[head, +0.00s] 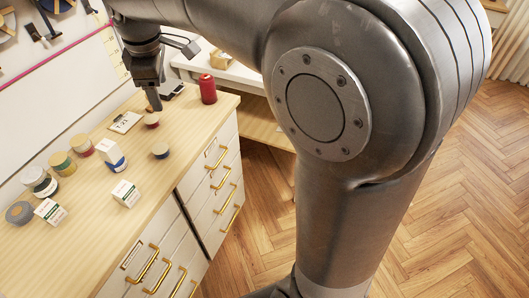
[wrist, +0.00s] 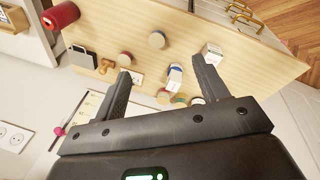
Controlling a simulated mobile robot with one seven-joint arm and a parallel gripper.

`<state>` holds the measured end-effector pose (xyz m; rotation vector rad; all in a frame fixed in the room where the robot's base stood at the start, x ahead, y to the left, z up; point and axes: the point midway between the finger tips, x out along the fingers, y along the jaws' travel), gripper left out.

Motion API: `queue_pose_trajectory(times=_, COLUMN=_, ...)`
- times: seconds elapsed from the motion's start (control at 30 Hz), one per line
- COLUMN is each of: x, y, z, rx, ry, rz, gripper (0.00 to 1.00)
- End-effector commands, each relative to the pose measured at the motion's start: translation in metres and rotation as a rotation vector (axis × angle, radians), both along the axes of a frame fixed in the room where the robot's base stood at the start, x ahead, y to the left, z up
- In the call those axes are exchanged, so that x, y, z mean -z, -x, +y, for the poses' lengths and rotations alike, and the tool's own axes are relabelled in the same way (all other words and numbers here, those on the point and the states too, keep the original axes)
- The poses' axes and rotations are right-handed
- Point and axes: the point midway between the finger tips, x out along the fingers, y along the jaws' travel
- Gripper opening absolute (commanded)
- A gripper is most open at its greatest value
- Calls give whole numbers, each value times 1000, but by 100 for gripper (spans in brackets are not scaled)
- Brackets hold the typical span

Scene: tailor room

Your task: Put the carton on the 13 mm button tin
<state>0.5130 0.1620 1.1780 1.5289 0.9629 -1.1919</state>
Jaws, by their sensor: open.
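Three cartons stand on the wooden counter: a blue-and-white one (head: 112,154), a white-and-green one (head: 126,193) nearer the front, and another white-and-green one (head: 50,211) at the left. I cannot tell which the task means. Several round tins stand among them, including a red-sided tin (head: 152,121) and a dark-blue-sided tin (head: 160,151); no 13 mm label is readable. My gripper (head: 154,106) is above the counter's far part, near the red-sided tin. In the wrist view, its fingers (wrist: 160,72) are apart and empty, with the blue-and-white carton (wrist: 174,77) beyond them.
A small card (head: 125,122) lies near the wall. A red cylinder (head: 207,88) stands at the far corner. The counter's front strip is clear.

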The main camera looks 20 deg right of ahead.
Motion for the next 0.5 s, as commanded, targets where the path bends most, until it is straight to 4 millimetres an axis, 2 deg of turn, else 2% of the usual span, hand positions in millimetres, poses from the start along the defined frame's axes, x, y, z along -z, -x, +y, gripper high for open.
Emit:
queue_pose_trajectory(times=0.03, x=-5, y=15, z=-17, rx=79, ry=-18, rz=-17, gripper=67)
queue_pose_trajectory(times=0.23, x=-7, y=72, z=-71, rx=406, ry=-105, rz=-75, gripper=67)
queue_pose_trajectory(times=0.5, x=13, y=153, z=-128, rx=843, ry=-257, rz=-149, gripper=67)
